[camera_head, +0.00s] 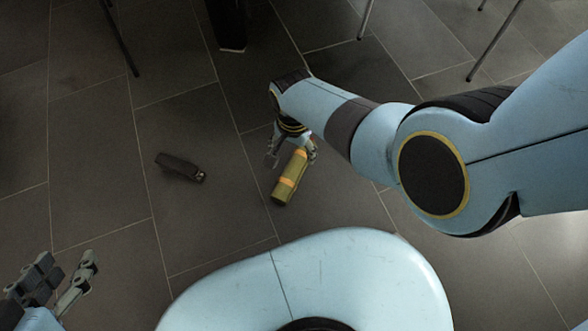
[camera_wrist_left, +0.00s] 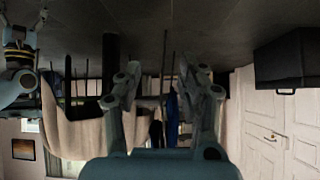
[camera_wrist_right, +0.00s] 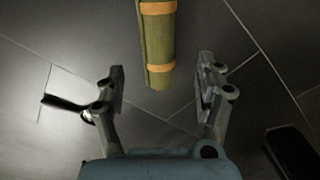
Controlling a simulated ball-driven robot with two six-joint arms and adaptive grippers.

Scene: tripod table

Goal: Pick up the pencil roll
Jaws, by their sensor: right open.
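The pencil roll (camera_head: 290,178) is an olive-green cylinder with orange bands, lying on the dark tiled floor. In the right wrist view the pencil roll (camera_wrist_right: 157,45) lies ahead of the fingers, its near end in line with the gap. My right gripper (camera_head: 291,152) is at its upper end in the head view; its fingers (camera_wrist_right: 160,85) are spread and hold nothing. My left gripper (camera_head: 68,278) is at the lower left of the head view, far from the roll. Its fingers (camera_wrist_left: 163,80) are apart and empty.
A small dark object (camera_head: 180,167) with a shiny end lies on the floor left of the roll. A dark post (camera_head: 228,25) and thin metal legs (camera_head: 120,38) stand at the back.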

